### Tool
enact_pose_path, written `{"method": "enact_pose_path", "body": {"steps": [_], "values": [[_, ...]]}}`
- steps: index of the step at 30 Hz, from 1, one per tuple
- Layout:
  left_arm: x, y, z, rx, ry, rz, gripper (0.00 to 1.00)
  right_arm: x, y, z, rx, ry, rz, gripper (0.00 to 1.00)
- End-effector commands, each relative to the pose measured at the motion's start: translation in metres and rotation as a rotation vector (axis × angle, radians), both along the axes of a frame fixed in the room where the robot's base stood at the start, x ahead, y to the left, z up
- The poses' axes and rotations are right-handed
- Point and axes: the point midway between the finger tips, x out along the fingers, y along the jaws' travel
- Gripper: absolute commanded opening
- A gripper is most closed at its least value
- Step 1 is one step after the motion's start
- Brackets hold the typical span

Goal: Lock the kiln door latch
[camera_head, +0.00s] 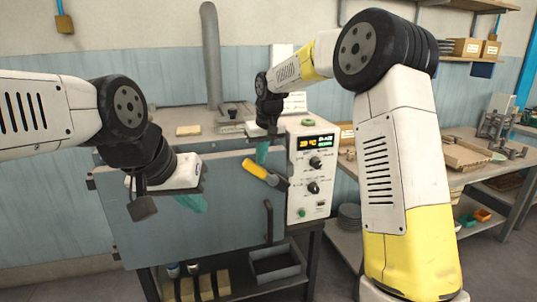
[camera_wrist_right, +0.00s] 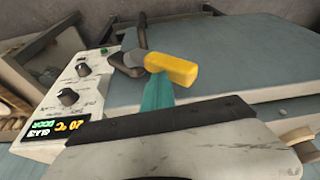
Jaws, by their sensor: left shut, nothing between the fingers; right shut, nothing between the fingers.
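The kiln (camera_head: 180,240) is a grey-blue box with its broad door facing me; the door looks closed. The latch (camera_head: 256,169) has a yellow grip and a dark pivot end beside the control panel. Its grip slants up to the left in the head view. The latch's yellow grip also shows in the right wrist view (camera_wrist_right: 172,68). My right gripper (camera_head: 262,153) has teal fingers, shut and empty, just above the yellow grip; I cannot tell if they touch it. My left gripper (camera_head: 191,203) is shut and empty in front of the door's left half.
A white control panel (camera_head: 313,175) with a lit display and knobs is right of the door. A dark vertical handle (camera_head: 268,222) is on the door below the latch. A shelf below holds a grey bin (camera_head: 276,266) and several jars. A workbench (camera_head: 460,175) stands at the right.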

Motion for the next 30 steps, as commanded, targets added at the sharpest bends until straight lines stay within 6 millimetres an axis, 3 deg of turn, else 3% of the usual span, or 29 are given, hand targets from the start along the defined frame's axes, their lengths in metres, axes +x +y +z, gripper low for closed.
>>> {"method": "enact_pose_path", "body": {"steps": [1,12,30], "values": [[0.0,0.0,0.0,0.0,0.0,0.0,0.0,-0.004,0.01,-0.003,-0.046,-0.014,0.01,0.0],[0.0,0.0,0.0,0.0,0.0,0.0,0.0,-0.013,0.039,-0.028,-0.378,-0.122,0.007,0.0],[0.0,0.0,0.0,0.0,0.0,0.0,0.0,-0.018,0.056,-0.061,-0.704,-0.228,0.0,0.0]]}}
